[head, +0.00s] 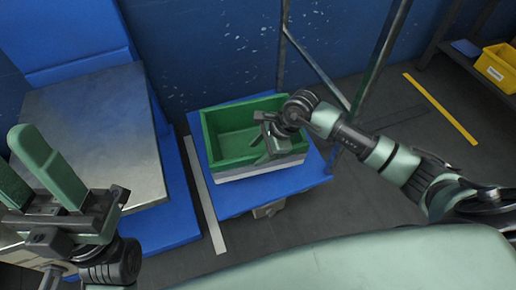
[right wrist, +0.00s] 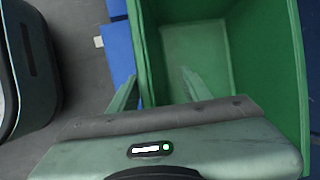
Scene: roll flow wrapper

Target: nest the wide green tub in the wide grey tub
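The wide green tub (head: 234,143) is upright and empty, with its open top facing up. The wide grey tub (head: 262,168) shows only as a pale band under the green tub's front side. The green tub covers the rest, so I cannot tell how deep it sits in the grey one. My right gripper (head: 268,138) is at the green tub's front right rim. In the right wrist view, its fingers (right wrist: 158,85) are spread on either side of a wall of the green tub (right wrist: 198,50), with a gap showing. My left gripper (head: 14,152) is open and empty at far left.
The tubs stand on a blue-topped stand (head: 232,203). A metal-topped blue bench (head: 95,130) is to the left, beside a white floor strip (head: 205,195). A metal frame (head: 375,60) rises behind. A yellow bin (head: 496,68) is far right.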

